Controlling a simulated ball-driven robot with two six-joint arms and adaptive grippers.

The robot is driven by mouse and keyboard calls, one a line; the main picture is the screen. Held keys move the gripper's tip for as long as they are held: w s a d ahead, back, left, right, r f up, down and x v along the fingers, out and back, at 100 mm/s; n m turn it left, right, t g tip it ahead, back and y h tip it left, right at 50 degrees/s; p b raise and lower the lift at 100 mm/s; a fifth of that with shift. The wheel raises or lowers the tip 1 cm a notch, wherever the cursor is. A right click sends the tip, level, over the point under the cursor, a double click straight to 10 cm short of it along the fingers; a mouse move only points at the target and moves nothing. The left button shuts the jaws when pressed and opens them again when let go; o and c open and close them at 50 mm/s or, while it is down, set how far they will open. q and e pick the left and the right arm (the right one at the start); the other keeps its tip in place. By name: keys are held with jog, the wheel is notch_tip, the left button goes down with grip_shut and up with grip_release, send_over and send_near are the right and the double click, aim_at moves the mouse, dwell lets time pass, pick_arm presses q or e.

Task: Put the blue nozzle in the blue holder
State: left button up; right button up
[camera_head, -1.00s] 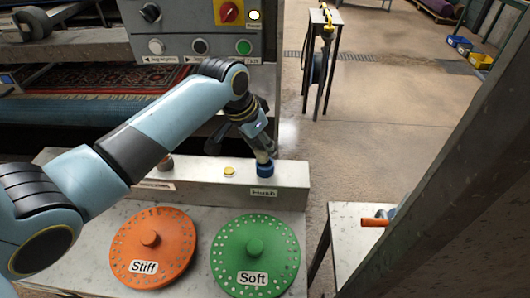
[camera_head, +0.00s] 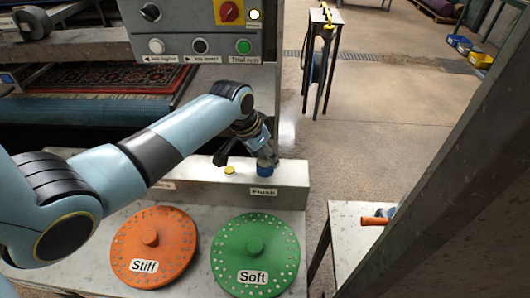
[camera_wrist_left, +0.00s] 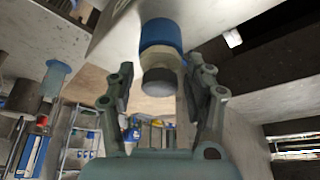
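A blue collar (camera_head: 264,170) stands on the pale ledge behind the discs, at my left gripper's tip. It shows in the left wrist view as a blue ring (camera_wrist_left: 161,34) with a cream band and a dark grey end (camera_wrist_left: 159,82) pointing towards the gripper. I cannot tell where nozzle and holder divide; the parts look in line. My left gripper (camera_head: 266,152) is open around the grey end, one finger on each side, with a visible gap at the left finger in the wrist view (camera_wrist_left: 160,80). My right gripper is not in view.
An orange disc (camera_head: 153,262) marked Stiff and a green disc (camera_head: 255,272) marked Soft lie in front of the ledge (camera_head: 290,178). A yellow button (camera_head: 229,170) is left of the collar. A control panel (camera_head: 185,18) stands behind. An orange piece (camera_head: 375,221) lies on a side table.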

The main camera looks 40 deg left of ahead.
pick_arm(q)
jog(key=shift+o, duration=0.4)
jog(key=shift+s+r, duration=0.1)
jog(key=shift+r, duration=0.35)
jog(key=v, duration=1.1)
jog(key=shift+s+r+p, duration=0.2)
jog(key=shift+p, duration=0.15)
jog(key=shift+f, duration=0.1)
